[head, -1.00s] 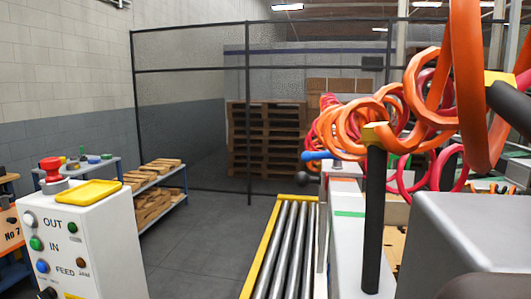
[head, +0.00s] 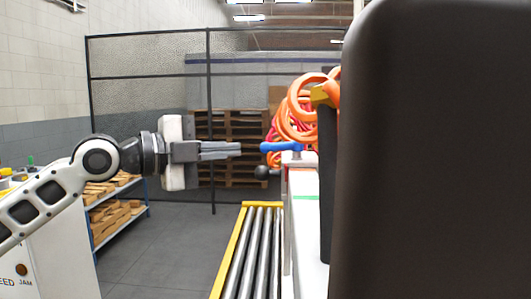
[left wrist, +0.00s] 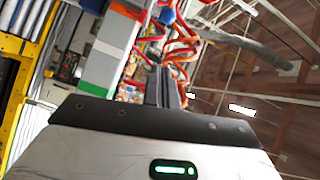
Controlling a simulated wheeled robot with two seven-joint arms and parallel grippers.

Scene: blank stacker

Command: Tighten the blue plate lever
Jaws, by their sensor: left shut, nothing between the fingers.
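The blue lever (head: 281,147) sits at the top of the pale machine frame (head: 307,215), near the centre of the head view. It lies about level, with its rounded end to the left. My left gripper (head: 239,149) is shut and empty. It points right at the lever, at about the same height, with a small gap in the picture. In the left wrist view my shut fingers (left wrist: 165,85) point up the picture, and a blue part (left wrist: 167,15), likely the lever, shows beyond them. My right gripper is not in view.
A black ball knob (head: 262,172) is just below the lever. Orange coiled hoses (head: 297,110) hang behind it. A roller conveyor (head: 252,250) with yellow edges runs below. A large dark shape (head: 440,150) blocks the right of the head view. A mesh fence (head: 150,115) stands behind.

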